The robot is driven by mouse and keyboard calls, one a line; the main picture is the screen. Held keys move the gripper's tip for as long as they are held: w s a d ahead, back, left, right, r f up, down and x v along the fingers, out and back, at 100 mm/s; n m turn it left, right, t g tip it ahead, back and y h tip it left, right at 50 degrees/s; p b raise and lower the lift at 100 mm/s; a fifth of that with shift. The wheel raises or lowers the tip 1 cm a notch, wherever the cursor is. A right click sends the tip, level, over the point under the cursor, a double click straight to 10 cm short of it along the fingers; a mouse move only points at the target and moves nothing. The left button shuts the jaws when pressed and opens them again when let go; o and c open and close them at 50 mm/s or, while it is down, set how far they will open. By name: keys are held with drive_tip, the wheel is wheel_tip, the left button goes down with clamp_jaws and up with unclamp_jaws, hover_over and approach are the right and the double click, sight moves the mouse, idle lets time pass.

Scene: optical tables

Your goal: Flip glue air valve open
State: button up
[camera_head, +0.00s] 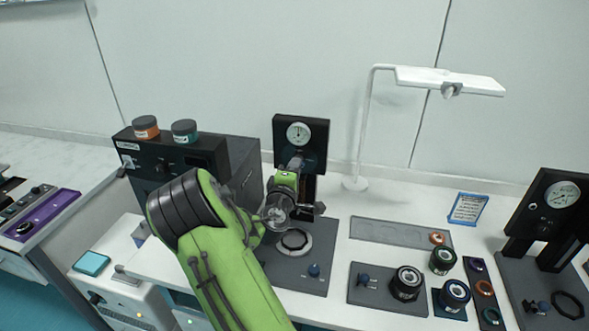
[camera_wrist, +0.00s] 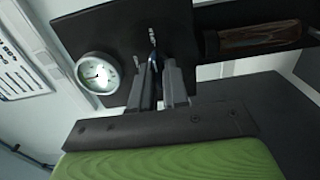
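A black upright panel with a round white gauge (camera_head: 298,133) stands behind the grey dispenser base (camera_head: 318,262). In the wrist view the gauge (camera_wrist: 97,72) is left of my fingers. A small silver toggle lever (camera_wrist: 152,36), which looks like the air valve, stands on the panel just past my fingertips. My gripper (camera_wrist: 159,68) faces the panel with its two fingers close together and a narrow dark gap with a bluish strip between them. I cannot tell whether the fingers touch the lever.
A dark box (camera_head: 190,165) with two jars on top stands left of the panel. Several dark jars and a grey tray (camera_head: 400,232) lie to the right. A white lamp (camera_head: 450,80) rises behind. A second gauge stand (camera_head: 545,215) is at far right.

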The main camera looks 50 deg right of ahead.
drive_tip(key=o, duration=0.3)
drive_tip(key=shift+a, duration=0.15)
drive_tip(key=b+v, duration=1.2)
drive_tip(key=v, duration=0.3)
drive_tip(key=shift+s+a, duration=0.2)
